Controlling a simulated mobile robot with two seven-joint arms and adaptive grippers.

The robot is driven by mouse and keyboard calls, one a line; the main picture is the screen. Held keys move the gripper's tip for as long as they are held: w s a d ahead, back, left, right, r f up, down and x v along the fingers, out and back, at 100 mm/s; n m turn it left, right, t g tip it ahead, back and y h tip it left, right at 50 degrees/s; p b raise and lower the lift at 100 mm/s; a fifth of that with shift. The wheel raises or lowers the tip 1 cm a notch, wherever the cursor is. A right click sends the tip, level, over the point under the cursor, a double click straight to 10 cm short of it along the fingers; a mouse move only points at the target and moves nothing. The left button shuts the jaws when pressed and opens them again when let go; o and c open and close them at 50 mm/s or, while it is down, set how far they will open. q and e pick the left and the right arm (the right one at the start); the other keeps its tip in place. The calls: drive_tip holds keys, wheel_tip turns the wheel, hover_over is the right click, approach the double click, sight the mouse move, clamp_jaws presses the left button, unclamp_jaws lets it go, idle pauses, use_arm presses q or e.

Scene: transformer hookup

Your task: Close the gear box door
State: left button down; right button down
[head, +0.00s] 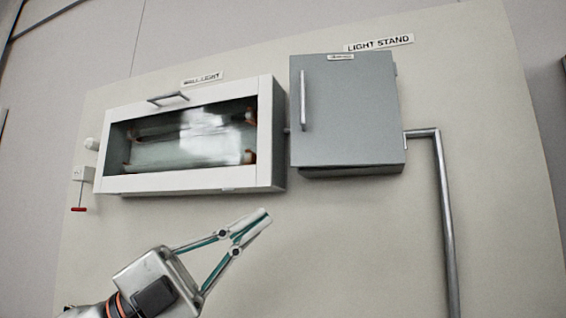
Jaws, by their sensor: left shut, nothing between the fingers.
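A grey box with a flat door (350,112) hangs on the wall board under a sign reading "LIGHT STAND". It appears to be the gear box. Its door covers the front and has a vertical bar handle (303,100) near its left edge. The door looks closed or nearly so; I cannot tell whether it sits fully flush. A darker strip of the box (352,172) shows below the door. My left gripper (262,219) is shut and empty, below and left of the grey box and apart from it. My right gripper is out of view.
A white-framed glass case (272,130) with a top handle hangs left of the grey box. A small switch with a red-ended lever (79,190) is at far left. A metal pipe (446,220) runs down from the box's right side. The board below is clear.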

use_arm(q)
drive_tip(key=w+a+r+n+t+y, duration=0.1)
drive_tip(key=a+r+n+t+y, duration=0.15)
drive_tip(key=r+y, duration=0.35)
drive_tip(key=a+r+n+t+y, duration=0.2)
drive_tip(key=r+n+t+y, duration=0.1)
drive_tip(key=r+t+y, duration=0.15)
drive_tip(key=p, duration=0.3)
approach(299, 166)
drive_tip(key=d+r, duration=0.1)
drive_tip(key=d, duration=0.3)
drive_tip(key=w, duration=0.1)
drive_tip(key=p, duration=0.1)
drive_tip(key=w, duration=0.1)
drive_tip(key=shift+w+d+g+y, duration=0.25)
drive_tip(key=shift+w+d+g, duration=0.05)
drive_tip(key=shift+w, duration=0.1)
drive_tip(key=shift+w+p, duration=0.35)
drive_tip(key=shift+w, duration=0.1)
drive_tip(key=shift+f, duration=0.1)
drive_tip(key=shift+a, duration=0.1)
